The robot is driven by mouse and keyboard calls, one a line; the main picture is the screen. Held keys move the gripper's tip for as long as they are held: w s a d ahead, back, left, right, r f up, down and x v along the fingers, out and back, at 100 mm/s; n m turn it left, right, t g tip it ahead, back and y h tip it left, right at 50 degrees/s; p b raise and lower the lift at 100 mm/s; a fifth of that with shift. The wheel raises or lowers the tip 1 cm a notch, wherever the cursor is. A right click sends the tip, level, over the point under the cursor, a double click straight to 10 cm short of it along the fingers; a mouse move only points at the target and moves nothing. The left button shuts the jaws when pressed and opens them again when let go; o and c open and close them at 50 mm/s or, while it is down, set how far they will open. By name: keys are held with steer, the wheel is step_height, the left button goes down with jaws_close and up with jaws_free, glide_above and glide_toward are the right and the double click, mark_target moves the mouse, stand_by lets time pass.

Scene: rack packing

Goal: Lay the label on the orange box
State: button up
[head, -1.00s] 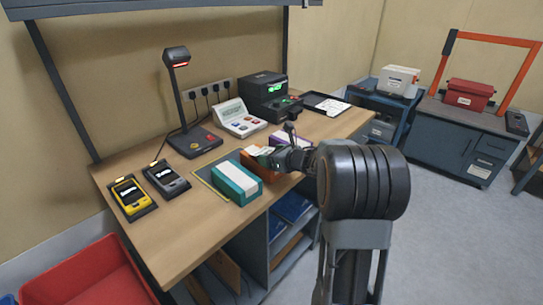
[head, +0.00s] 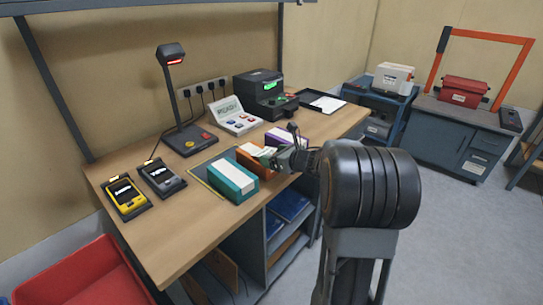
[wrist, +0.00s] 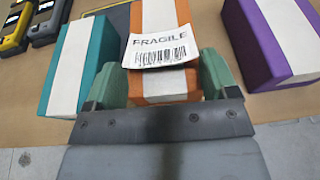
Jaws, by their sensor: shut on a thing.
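The label (wrist: 160,46), white with FRAGILE and a barcode, is over the top of the orange box (wrist: 180,84) in the wrist view. Its near edge lies between the green fingertips of my gripper (wrist: 162,68), which is shut on it. The label covers part of the box's white band; whether its far part touches the box I cannot tell. In the head view the orange box (head: 256,168) stands at the table's front, with the label (head: 266,152) above it and my gripper (head: 279,157) at its right.
A teal box (head: 232,184) stands left of the orange box and a purple box (head: 290,139) right of it, both close. Two handheld devices (head: 127,197) (head: 161,178) lie further left. A lamp (head: 183,110) and keypad unit (head: 234,117) stand behind.

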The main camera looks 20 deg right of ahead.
steer(key=o, duration=0.5)
steer(key=v, duration=1.4)
steer(key=shift+w, duration=0.1)
